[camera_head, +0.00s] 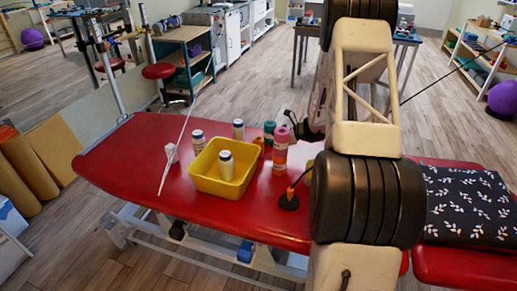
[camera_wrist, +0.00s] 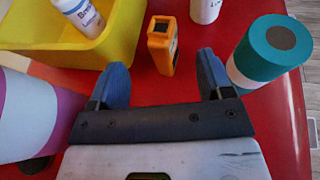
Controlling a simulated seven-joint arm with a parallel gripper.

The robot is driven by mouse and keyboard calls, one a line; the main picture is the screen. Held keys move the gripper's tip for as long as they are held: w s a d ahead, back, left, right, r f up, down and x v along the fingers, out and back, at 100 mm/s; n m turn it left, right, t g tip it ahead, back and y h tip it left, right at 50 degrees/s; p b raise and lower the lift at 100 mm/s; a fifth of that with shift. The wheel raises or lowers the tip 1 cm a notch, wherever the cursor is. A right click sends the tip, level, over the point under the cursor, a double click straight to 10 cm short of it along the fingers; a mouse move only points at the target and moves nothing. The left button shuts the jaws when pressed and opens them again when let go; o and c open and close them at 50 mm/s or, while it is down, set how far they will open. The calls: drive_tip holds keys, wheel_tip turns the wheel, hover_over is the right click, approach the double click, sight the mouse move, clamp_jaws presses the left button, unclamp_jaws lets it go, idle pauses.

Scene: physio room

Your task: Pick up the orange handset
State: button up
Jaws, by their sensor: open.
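In the head view only a small orange part of the handset (camera_head: 259,141) shows, between the yellow bin and the pink bottle. My arm covers much of the head view's right side, and the fingertips are hard to make out there.
A yellow bin (camera_head: 205,182) holding a white bottle (camera_head: 226,165) is left of the handset. A pink bottle (camera_head: 281,152), a teal bottle (camera_wrist: 266,50) and a white bottle (camera_head: 238,130) stand close around it. A black-based item (camera_head: 289,201) stands nearer the front. The red table's (camera_head: 130,165) left end is clear.

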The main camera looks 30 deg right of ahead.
sight(262, 139)
drive_tip(key=shift+x, duration=1.3)
drive_tip(key=shift+x, duration=2.6)
drive_tip(key=shift+w+r, duration=0.1)
drive_tip(key=shift+w, duration=0.05)
drive_tip(key=c, duration=1.3)
drive_tip(key=shift+r, duration=0.15)
drive_tip(key=shift+r, duration=4.85)
